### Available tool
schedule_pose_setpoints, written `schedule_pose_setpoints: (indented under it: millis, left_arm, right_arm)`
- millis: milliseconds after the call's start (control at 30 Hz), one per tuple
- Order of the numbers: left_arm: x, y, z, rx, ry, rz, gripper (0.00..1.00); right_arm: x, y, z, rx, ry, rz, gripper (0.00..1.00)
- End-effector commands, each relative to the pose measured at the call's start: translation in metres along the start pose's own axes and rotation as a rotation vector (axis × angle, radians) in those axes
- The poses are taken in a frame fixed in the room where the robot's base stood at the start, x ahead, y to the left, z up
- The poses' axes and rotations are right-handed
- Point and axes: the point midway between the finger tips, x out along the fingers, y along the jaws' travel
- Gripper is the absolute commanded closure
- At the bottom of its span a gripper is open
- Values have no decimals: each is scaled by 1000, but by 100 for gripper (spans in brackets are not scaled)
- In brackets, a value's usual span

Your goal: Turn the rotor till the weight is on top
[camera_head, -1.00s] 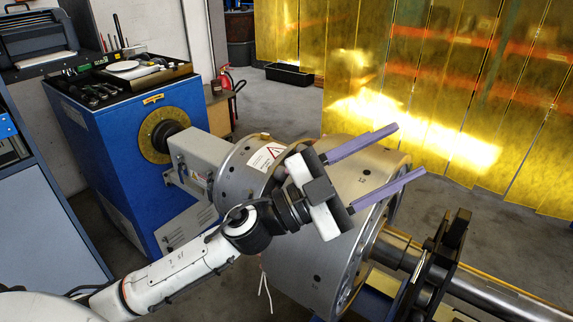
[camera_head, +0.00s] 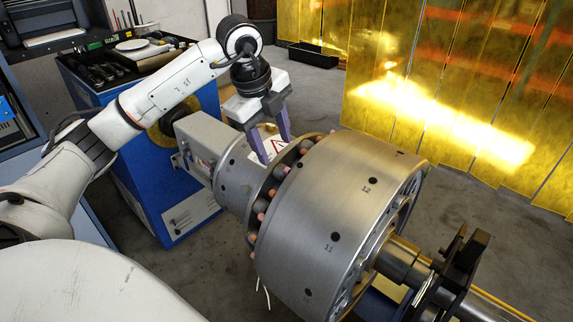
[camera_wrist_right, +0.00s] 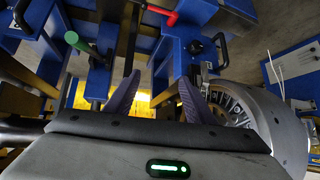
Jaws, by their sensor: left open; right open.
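The rotor (camera_head: 345,215) is a large silver drum with numbered dark holes, 12 and 11 readable, lying with its shaft (camera_head: 480,300) sideways. No separate weight can be told on the visible side. My left gripper (camera_head: 275,151) is open and empty, fingers pointing down above the gap between the drum and the coupling flange (camera_head: 236,180). I cannot tell whether its fingertips touch anything. My right gripper (camera_wrist_right: 158,80) is open and empty in the right wrist view, with the rotor's end face (camera_wrist_right: 240,108) to its right.
A blue drive cabinet (camera_head: 185,212) with a tool tray (camera_head: 105,68) stands at the left. A black bearing support (camera_head: 465,258) holds the shaft at the right. Red (camera_wrist_right: 160,14) and green (camera_wrist_right: 76,41) handles show in the right wrist view. Yellow curtains (camera_head: 455,60) hang behind.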

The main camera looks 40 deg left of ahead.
Motion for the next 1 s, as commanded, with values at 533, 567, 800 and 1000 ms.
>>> schedule_pose_setpoints:
  millis: [533, 567, 800, 1000]
  left_arm:
    - [86, 0, -3, 6, 6, 1, 51]
    - [87, 0, -2, 6, 6, 1, 51]
    - [90, 0, -2, 6, 5, -1, 51]
    - [90, 0, -3, 7, 6, -1, 71]
  right_arm:
    - [-5, -1, 1, 1, -10, 0, 51]
    - [-5, -1, 1, 1, -10, 0, 51]
    - [-5, 0, 1, 1, -11, 0, 51]
    - [-5, 0, 1, 1, -11, 0, 51]
